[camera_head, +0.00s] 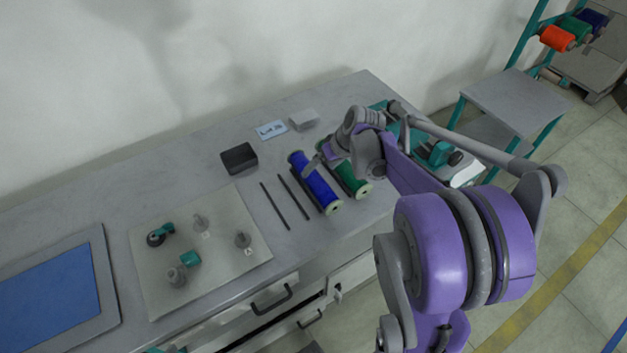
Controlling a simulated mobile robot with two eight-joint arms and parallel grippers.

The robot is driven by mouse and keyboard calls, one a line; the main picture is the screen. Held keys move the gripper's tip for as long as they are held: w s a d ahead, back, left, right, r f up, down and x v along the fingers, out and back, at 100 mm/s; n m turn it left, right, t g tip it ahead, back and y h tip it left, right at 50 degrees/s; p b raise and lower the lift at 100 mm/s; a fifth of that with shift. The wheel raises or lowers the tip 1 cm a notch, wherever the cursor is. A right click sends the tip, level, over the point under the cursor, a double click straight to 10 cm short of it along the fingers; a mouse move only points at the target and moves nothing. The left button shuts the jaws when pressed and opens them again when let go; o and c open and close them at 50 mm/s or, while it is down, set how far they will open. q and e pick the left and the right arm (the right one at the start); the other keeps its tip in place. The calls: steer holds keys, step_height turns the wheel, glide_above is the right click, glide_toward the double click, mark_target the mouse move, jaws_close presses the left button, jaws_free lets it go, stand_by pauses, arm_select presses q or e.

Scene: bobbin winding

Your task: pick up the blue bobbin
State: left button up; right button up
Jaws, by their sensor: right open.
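The blue bobbin (318,189) lies on the grey worktop, with pale flanges at its ends, its long side running from upper left to lower right. My right gripper (321,161) is over the upper part of the blue bobbin, its jaws open. A finger overlaps the bobbin in the picture; I cannot tell whether it touches. A green bobbin (353,181) lies close along the right side of the blue one, partly hidden by my right gripper and arm. My left gripper is not in view.
Two thin dark rods (275,205) lie left of the blue bobbin. A black box (239,158), a blue-white card (271,130) and a grey block (304,119) stand behind. A mat (215,270) with small parts lies left. A teal machine (436,154) is at right.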

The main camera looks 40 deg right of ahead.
mark_target(315, 173)
steer(key=x, duration=0.5)
steer(key=shift+w+f, duration=0.15)
steer(key=shift+w, duration=0.05)
jaws_close()
stand_by(0.3)
